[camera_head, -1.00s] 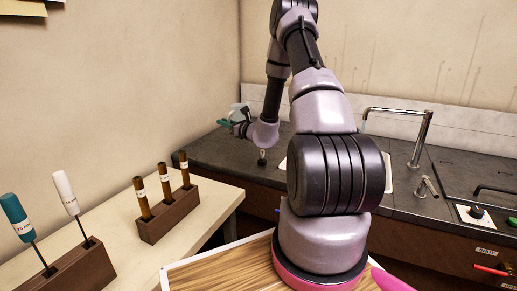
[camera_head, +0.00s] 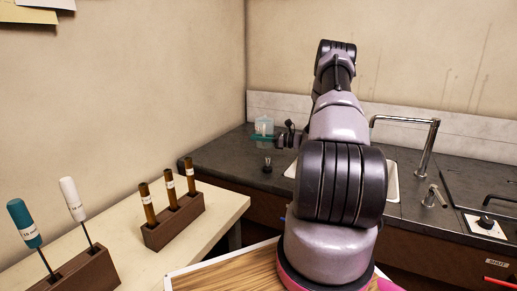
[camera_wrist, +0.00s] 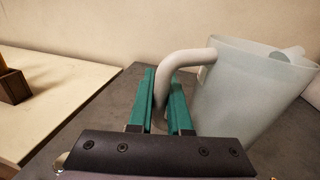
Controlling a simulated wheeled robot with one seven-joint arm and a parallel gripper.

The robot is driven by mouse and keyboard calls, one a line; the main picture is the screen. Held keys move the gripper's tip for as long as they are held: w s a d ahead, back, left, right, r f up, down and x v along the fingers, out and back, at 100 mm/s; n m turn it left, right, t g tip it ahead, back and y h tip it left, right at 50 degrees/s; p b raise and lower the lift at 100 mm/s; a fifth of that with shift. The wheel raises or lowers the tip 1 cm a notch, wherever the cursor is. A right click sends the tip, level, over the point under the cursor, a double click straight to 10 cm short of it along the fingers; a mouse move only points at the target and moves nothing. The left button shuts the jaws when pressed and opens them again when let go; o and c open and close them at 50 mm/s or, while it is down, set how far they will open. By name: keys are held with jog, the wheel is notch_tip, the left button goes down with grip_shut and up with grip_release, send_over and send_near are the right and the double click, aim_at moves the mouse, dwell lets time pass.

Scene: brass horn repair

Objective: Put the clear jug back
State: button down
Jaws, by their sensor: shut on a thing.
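The clear jug (camera_wrist: 250,95) is large at the right of the wrist view, a translucent pale vessel with a curved handle (camera_wrist: 178,64). My gripper (camera_wrist: 166,88), with teal fingers, is shut on that handle. In the head view the jug (camera_head: 264,126) is small and upright at the far left of the dark counter, close to the wall. My gripper (camera_head: 262,138) reaches it from the right, and much of my arm is in front of the counter. I cannot tell whether the jug's base touches the counter.
The dark counter (camera_head: 225,158) holds a sink (camera_head: 393,182) with a tall tap (camera_head: 432,150). A small dark-topped item (camera_head: 267,164) stands in front of the jug. At left, a pale bench (camera_head: 150,265) bears wooden blocks (camera_head: 175,222) with handled tools. Walls close in behind.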

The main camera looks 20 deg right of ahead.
jog(key=shift+f, duration=2.05)
jog(key=shift+f, duration=0.1)
jog(key=c, duration=0.8)
grip_release()
jog(key=shift+f, duration=0.1)
jog(key=shift+c, duration=0.2)
